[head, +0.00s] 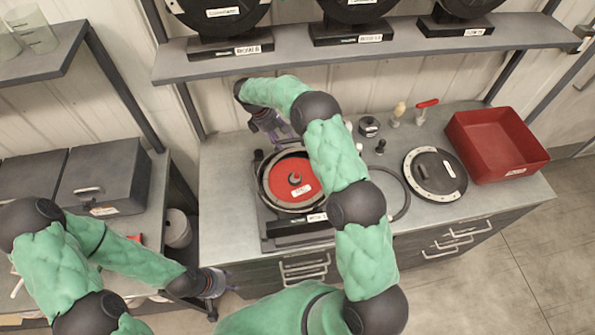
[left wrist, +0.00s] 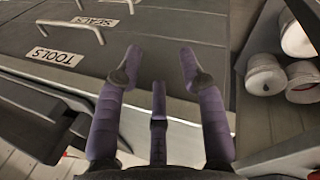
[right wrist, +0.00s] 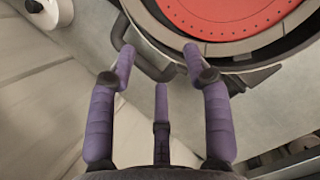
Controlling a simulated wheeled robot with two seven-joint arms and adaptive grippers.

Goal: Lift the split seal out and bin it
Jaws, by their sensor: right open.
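The seed meter (head: 268,160) sits open on the bench with a red disc (head: 291,178) inside its round housing; the disc also shows in the right wrist view (right wrist: 235,15). My right gripper (head: 280,132) is open and empty at the housing's back edge. In the right wrist view its fingers (right wrist: 158,58) are apart near a dark curved bar on the rim. I cannot make out a split in any seal. A thin dark ring (head: 408,204) lies on the bench, partly hidden by my right arm. The red bin (head: 538,160) stands at the bench's right end. My left gripper (head: 214,284) is open and empty, low in front of the bench.
A round black cover (head: 435,174) lies between the ring and the bin. Small parts and a red-handled tool (head: 425,107) stand at the back. A shelf (head: 390,48) with several round units overhangs the bench. Drawers labelled TOOLS (left wrist: 55,57) and SEALS show in the left wrist view.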

